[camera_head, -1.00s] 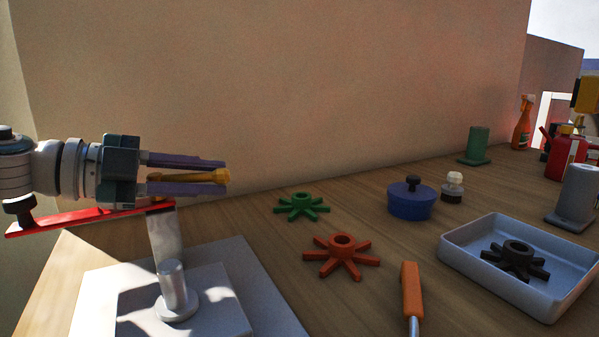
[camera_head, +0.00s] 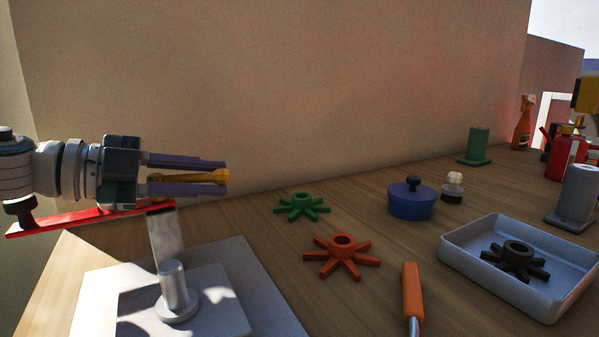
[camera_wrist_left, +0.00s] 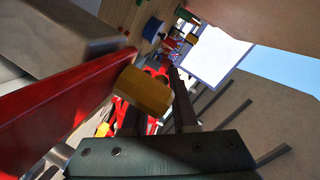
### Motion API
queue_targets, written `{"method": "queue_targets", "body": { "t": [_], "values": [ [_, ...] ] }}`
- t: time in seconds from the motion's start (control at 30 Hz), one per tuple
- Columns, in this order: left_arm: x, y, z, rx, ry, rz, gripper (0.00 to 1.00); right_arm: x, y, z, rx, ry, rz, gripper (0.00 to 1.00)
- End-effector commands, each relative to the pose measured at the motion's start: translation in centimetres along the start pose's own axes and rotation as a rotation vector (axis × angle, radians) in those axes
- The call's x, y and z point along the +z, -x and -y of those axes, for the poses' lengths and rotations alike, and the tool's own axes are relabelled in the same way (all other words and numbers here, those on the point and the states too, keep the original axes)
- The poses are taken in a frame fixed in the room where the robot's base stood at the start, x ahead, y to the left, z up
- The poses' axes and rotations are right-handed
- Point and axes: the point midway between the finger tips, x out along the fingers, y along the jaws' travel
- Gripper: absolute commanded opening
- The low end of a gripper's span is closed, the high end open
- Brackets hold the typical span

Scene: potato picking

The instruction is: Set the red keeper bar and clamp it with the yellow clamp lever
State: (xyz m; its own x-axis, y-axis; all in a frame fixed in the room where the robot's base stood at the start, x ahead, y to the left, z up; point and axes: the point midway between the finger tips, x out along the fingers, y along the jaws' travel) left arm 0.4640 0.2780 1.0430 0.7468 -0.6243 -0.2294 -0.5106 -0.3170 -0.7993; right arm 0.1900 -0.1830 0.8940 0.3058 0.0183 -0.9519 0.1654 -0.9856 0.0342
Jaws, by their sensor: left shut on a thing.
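The red keeper bar (camera_head: 82,217) lies at the left, running under my left wrist to the top of a grey upright plate (camera_head: 166,234). In the left wrist view the red bar (camera_wrist_left: 55,108) crosses the left side. The yellow clamp lever (camera_head: 205,177) lies between the two purple fingers of my left gripper (camera_head: 227,176), which is shut on it above the bar's right end. In the left wrist view the lever's yellow end (camera_wrist_left: 145,92) stands close beside the bar. Whether the lever presses on the bar is hidden. My right gripper is not in view.
A grey base with a round post (camera_head: 174,286) stands in front of the plate. Green (camera_head: 301,206) and orange (camera_head: 341,256) spoked knobs, an orange-handled tool (camera_head: 411,291), a blue pot (camera_head: 411,204) and a grey tray (camera_head: 470,262) holding a black knob (camera_head: 516,259) occupy the table. A wall rises behind.

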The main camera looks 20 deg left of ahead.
Motion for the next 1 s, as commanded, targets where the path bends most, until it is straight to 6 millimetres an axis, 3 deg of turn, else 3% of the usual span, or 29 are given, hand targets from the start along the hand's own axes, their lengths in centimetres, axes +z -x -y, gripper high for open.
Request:
{"method": "queue_targets", "body": {
  "t": [0.3, 0.43, 0.9, 0.93, 1.0],
  "values": [
    [0.3, -0.1, 1.5, -0.116, 0.054, 0.164, 0.0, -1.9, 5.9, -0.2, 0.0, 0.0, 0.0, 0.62],
    [1.0, -0.2, 1.8, -0.178, 0.079, 0.252, 0.0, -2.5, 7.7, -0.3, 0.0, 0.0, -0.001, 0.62],
    [2.0, -0.3, 1.5, -0.228, 0.094, 0.327, 0.0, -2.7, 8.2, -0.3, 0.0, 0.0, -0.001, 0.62],
    [2.0, -0.3, 1.5, -0.228, 0.094, 0.326, 0.29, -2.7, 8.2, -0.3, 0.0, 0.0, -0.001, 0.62],
    [2.0, -0.3, 1.5, -0.228, 0.094, 0.326, 0.37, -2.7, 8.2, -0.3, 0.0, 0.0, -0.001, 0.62]
  ]
}}
